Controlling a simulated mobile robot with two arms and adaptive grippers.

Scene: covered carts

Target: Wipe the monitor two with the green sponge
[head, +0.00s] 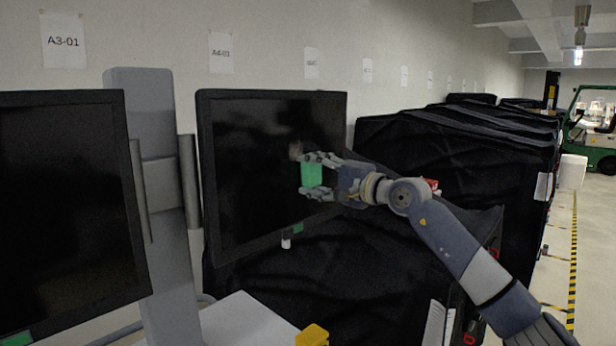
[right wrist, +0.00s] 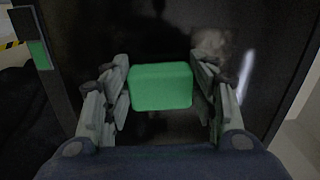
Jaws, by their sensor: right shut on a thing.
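The monitor on the right of the pair (head: 250,190), which I take as monitor two, has a dark screen with a pale brownish smudge (head: 296,150) on its right half. The smudge (right wrist: 212,45) also shows in the right wrist view, just above and right of the sponge. My right gripper (head: 312,176) is shut on the green sponge (head: 311,174), in front of the screen's right half. The sponge (right wrist: 160,87) sits between both fingers in the right wrist view. I cannot tell whether it touches the screen. My left gripper is not in view.
Another dark monitor (head: 65,200) stands at the left, with a grey column (head: 160,200) between the two. Black-covered carts (head: 450,150) line the wall behind. A yellow object (head: 312,335) shows at the bottom edge. Clear floor (head: 560,240) and a green vehicle (head: 590,130) are at the far right.

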